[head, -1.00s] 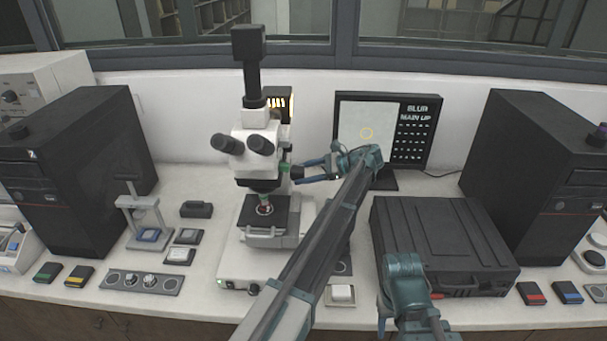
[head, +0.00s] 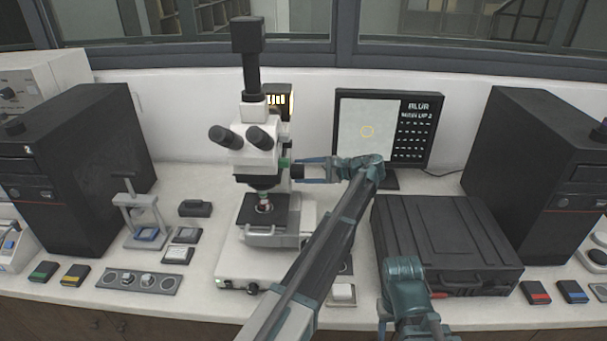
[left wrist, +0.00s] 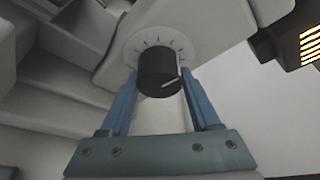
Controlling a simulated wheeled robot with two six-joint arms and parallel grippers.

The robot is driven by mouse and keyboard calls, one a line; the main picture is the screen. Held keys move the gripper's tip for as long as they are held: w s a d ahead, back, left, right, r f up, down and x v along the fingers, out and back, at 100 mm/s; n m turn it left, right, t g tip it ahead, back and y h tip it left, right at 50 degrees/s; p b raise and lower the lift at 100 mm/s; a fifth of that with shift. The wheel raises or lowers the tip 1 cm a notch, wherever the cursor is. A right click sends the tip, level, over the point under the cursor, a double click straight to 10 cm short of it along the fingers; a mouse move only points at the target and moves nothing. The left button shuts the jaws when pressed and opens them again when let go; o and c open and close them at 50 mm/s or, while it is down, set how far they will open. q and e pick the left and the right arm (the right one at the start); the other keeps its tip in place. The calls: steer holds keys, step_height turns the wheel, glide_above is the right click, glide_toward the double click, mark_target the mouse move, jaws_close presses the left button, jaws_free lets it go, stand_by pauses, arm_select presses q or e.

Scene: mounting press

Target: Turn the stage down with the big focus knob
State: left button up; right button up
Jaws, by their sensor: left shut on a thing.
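The white microscope (head: 256,160) stands at the middle of the bench. Its dark stage (head: 279,217) sits under the objective, with a small specimen on it. The big focus knob (head: 297,171) is a black cylinder on the microscope's right side. My left gripper (head: 304,171) reaches it from the right, with a blue finger on each side. In the left wrist view the black knob (left wrist: 158,72) has a white pointer line and stands before a pale dial with tick marks. The left gripper (left wrist: 160,95) is shut on it.
A black case (head: 445,240) lies to the right. Dark computer towers (head: 75,170) flank the bench. A knobbed control panel (head: 140,282) lies at front left.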

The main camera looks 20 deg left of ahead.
arm_select(q)
steer(key=shift+n, duration=0.4)
steer(key=o, duration=1.4)
steer(key=shift+c, duration=0.2)
steer(key=p+v, duration=0.3)
steer(key=v, duration=1.1)
steer(key=shift+s+f, duration=0.15)
